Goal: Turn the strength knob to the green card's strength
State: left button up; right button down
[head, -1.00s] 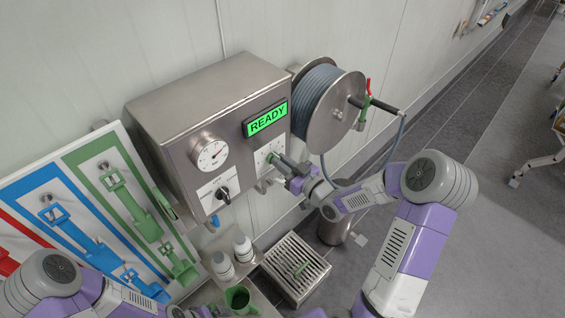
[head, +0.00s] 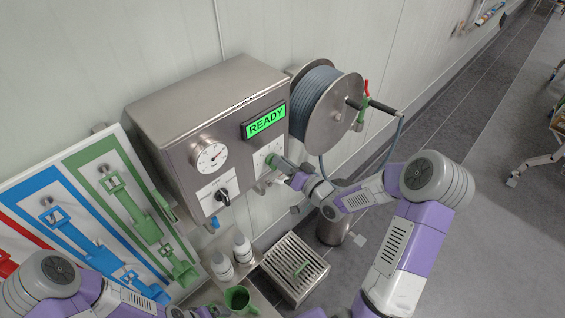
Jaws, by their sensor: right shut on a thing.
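The steel dispenser box (head: 190,105) on the wall has a lit green READY display (head: 266,121). Below the display is a white dial plate (head: 262,152) with small marks. My right gripper (head: 280,165) is at this plate, shut on the strength knob, which its jaws largely hide. The knob's setting is too small and covered to read. A black knob (head: 222,196) sits on another white plate to the left, under a round gauge (head: 209,156). I cannot make out a green card. My left arm is at the bottom left; its jaws are not clearly visible.
A hose reel (head: 335,112) stands right of the box. Below are white bottles (head: 243,249), a green cup (head: 238,298) and a steel grate (head: 297,262). A board with green, blue and red tools (head: 120,195) leans at left. Open floor lies right.

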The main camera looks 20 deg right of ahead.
jog(key=shift+m, duration=0.4)
jog(key=c, duration=1.1)
grip_release()
jog(key=v, duration=0.7)
jog(key=shift+s+b, duration=0.3)
jog(key=shift+b, duration=0.05)
jog(key=shift+d, duration=0.1)
